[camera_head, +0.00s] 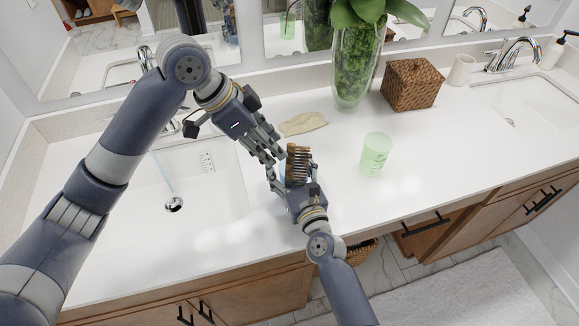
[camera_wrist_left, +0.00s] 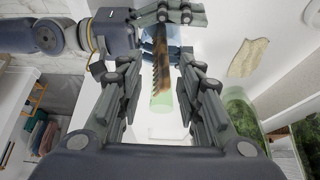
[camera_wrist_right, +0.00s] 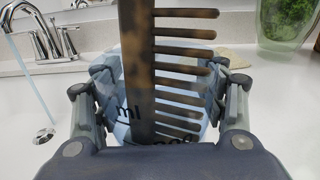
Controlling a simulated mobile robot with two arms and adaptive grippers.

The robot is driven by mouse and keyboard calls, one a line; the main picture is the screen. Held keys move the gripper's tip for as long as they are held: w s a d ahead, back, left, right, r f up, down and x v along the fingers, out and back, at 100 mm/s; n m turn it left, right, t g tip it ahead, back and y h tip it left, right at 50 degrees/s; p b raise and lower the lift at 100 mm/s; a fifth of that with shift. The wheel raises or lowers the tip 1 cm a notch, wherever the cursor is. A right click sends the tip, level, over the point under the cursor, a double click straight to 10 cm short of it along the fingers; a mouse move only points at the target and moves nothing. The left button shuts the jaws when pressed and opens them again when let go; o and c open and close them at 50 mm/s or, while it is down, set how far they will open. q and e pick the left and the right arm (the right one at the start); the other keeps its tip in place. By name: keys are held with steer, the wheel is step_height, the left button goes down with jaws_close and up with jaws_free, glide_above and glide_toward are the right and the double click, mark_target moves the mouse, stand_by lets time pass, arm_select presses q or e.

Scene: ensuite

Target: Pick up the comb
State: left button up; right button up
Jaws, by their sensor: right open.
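The comb (camera_head: 298,160) is brown and mottled, with wide teeth. It stands upright in a clear bluish cup (camera_wrist_right: 120,132) with dark print, and it also shows in the left wrist view (camera_wrist_left: 161,60). My right gripper (camera_wrist_right: 163,95) is open, with its fingers on either side of the cup; I cannot tell whether they touch it. My left gripper (camera_head: 275,152) is just left of the comb in the head view. In the left wrist view, its fingers are apart with the comb showing between and beyond them, and it holds nothing. The cup is mostly hidden in the head view.
A green cup (camera_head: 376,154) stands to the right on the white counter (camera_head: 330,205). A tan cloth-like piece (camera_head: 303,123) lies behind the comb. A plant vase (camera_head: 354,75) and wicker box (camera_head: 412,84) stand farther back. Sinks lie left (camera_head: 205,200) and right.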

steer(key=c, duration=1.1)
steer(key=shift+o, duration=0.2)
